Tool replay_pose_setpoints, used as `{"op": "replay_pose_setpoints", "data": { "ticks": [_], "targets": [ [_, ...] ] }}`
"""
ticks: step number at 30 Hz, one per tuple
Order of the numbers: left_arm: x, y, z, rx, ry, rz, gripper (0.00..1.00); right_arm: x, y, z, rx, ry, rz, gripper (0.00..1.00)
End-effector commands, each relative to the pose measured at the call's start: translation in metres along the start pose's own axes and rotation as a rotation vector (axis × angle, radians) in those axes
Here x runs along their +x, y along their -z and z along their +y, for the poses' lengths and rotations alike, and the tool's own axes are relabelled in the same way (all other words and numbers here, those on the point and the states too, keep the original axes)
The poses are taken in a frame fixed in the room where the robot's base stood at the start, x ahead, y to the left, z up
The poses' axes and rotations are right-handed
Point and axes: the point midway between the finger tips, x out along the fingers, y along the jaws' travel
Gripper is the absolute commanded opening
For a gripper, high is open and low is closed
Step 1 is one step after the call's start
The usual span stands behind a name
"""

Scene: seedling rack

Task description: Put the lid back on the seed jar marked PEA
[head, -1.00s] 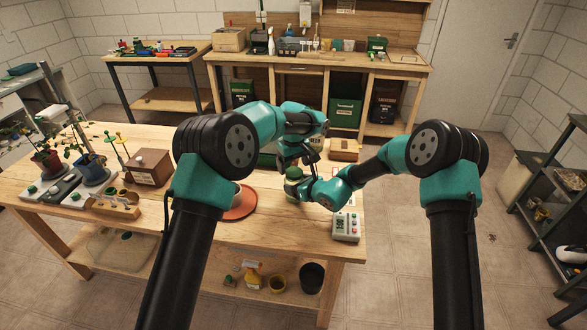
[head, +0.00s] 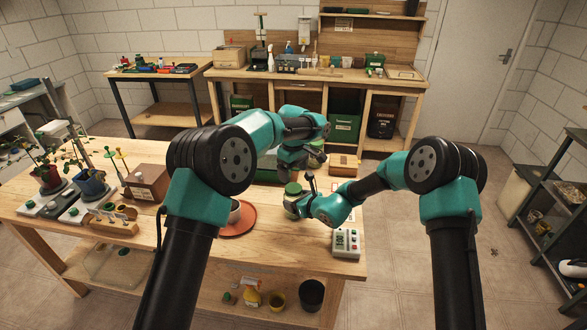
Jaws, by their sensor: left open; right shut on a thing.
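A small jar with a green top (head: 293,188) is at my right gripper (head: 293,206), above the right part of the wooden bench. My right gripper is shut on it; the jar body is mostly hidden by the gripper. Any PEA marking is too small to read, and I cannot tell whether the green top is a fully seated lid. My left gripper (head: 298,170) is open, just above and behind the green top, pointing down. Its fingers are partly hidden against dark things behind.
An orange-red saucer (head: 240,222) lies left of the jar. A grey device with buttons (head: 346,243) stands at the bench's front right. A wooden box (head: 148,182), potted plants and a small rack (head: 110,219) stand to the left. A yellowish box (head: 344,163) is at the back right.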

Motion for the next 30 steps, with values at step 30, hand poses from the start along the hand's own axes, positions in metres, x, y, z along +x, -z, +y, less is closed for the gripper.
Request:
{"op": "replay_pose_setpoints", "data": {
  "ticks": [30],
  "targets": [
    [0.020, -0.002, -0.001, -0.199, 0.002, 0.000, 0.84, 0.000, 0.000, 0.000, 0.000, 0.000, 0.000, 0.07]
  ]
}}
